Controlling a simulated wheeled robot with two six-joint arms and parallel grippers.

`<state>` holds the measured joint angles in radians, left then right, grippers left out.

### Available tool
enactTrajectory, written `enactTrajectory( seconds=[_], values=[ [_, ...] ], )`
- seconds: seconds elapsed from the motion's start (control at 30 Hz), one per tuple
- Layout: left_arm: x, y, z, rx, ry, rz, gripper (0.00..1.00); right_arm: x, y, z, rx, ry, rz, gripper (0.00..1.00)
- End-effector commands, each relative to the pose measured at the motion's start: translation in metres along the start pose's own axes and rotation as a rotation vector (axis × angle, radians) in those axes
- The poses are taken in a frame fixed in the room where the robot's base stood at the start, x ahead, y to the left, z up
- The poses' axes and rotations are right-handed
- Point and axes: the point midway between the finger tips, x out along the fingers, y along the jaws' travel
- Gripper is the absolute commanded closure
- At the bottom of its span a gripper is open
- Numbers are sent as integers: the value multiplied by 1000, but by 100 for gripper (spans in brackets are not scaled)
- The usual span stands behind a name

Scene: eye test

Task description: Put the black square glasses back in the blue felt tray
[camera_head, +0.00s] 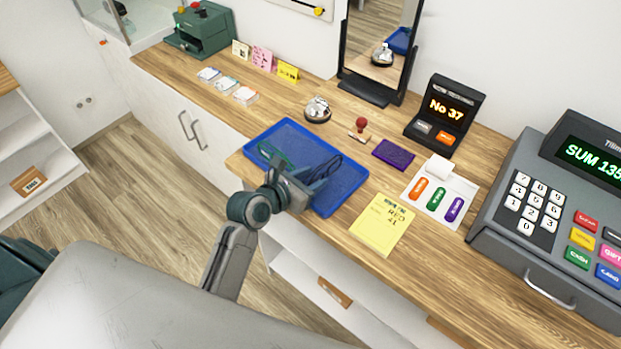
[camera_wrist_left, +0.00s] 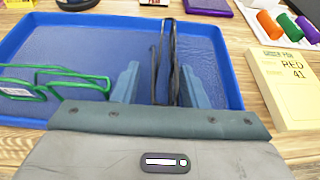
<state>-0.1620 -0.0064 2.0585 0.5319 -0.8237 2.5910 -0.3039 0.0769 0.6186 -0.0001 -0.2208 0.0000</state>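The blue felt tray (camera_head: 332,205) lies near the counter's front edge; its floor also shows in the left wrist view (camera_wrist_left: 95,45). The black square glasses (camera_head: 328,166) are at the tray's right part, seen nearly edge-on as dark bars in the left wrist view (camera_wrist_left: 173,60). My left gripper (camera_head: 312,182) is over the tray's front side. Its two fingers (camera_wrist_left: 160,75) stand apart, one on each side of the black glasses, with a gap at the left finger. Whether the glasses touch the tray floor is unclear. My right gripper is out of view.
Green glasses (camera_wrist_left: 55,85) are in the tray's left part, close to my left gripper. A yellow card (camera_head: 382,225), purple mat (camera_head: 393,154), stamp (camera_head: 361,127) and bell (camera_head: 317,110) surround the tray. A mirror (camera_head: 382,45) stands behind; a cash register (camera_head: 545,200) is at right.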

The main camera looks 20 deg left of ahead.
Motion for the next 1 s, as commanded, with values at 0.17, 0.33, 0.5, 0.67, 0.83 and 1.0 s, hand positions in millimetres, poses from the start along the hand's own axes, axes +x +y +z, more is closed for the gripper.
enactTrajectory(
  seconds=[0.17,0.33,0.5,0.67,0.83,1.0],
  values=[
    [-27,0,-3,5,2,1,61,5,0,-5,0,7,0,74],
    [-67,0,-3,7,3,-1,61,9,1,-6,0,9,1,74],
    [-97,0,-2,6,3,-1,61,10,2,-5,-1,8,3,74],
    [-112,0,-1,3,2,0,61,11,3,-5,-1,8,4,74],
    [-119,0,0,1,0,-1,61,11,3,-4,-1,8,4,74],
    [-119,0,0,0,0,-1,61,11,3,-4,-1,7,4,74]
  ],
)
